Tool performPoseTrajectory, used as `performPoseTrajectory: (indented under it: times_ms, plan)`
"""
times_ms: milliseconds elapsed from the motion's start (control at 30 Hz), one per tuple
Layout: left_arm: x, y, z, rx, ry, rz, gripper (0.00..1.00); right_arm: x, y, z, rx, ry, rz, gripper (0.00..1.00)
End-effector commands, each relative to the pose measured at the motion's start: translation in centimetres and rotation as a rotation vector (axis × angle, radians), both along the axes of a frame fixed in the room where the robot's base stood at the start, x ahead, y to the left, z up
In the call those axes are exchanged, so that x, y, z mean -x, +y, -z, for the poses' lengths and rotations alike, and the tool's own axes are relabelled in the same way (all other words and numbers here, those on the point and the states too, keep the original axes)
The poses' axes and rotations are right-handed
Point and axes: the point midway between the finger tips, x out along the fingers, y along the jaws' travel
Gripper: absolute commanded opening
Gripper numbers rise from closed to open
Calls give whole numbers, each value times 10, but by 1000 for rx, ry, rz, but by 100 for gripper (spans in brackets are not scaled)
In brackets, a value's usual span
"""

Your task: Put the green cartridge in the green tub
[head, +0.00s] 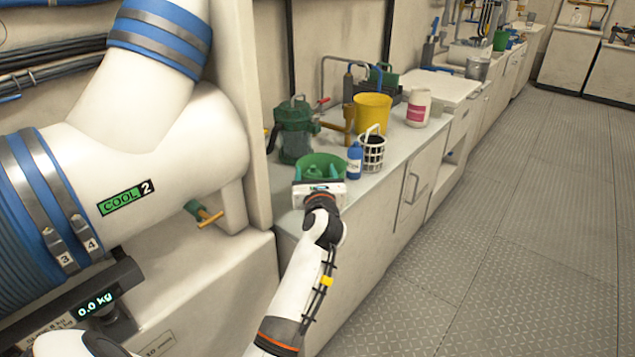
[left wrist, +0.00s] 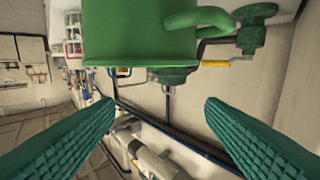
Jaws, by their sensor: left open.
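The green tub (head: 322,164) stands on the near end of the counter. My left gripper (head: 321,174) is over its near side, its green fingers spread apart with nothing between them. In the left wrist view the open fingers (left wrist: 160,125) frame an empty gap. A large bright green body with a curved handle (left wrist: 140,32) fills the top of that view; I cannot tell whether it is the tub or another thing. I cannot make out the green cartridge for certain in either view. My right gripper is not in view.
A dark green strainer housing (head: 294,130) stands behind the tub. A blue bottle (head: 355,160), a white basket (head: 372,152), a yellow bucket (head: 372,112) and a pink-labelled white jar (head: 418,107) stand to the right. Large white ducting (head: 150,140) fills the left. The floor (head: 530,230) is clear.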

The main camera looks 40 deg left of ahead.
Motion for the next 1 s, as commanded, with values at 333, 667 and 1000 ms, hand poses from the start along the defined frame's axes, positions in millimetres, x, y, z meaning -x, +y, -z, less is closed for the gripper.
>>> performPoseTrajectory:
  times_ms: [333, 667, 1000]
  plan:
    - [37, -31, 0, -9, 2, 0, 64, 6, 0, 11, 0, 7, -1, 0]
    - [40, -95, 45, -855, 259, 168, 64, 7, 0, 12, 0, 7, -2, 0]
    - [129, -239, 292, -2157, 679, 974, 64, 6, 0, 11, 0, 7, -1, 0]
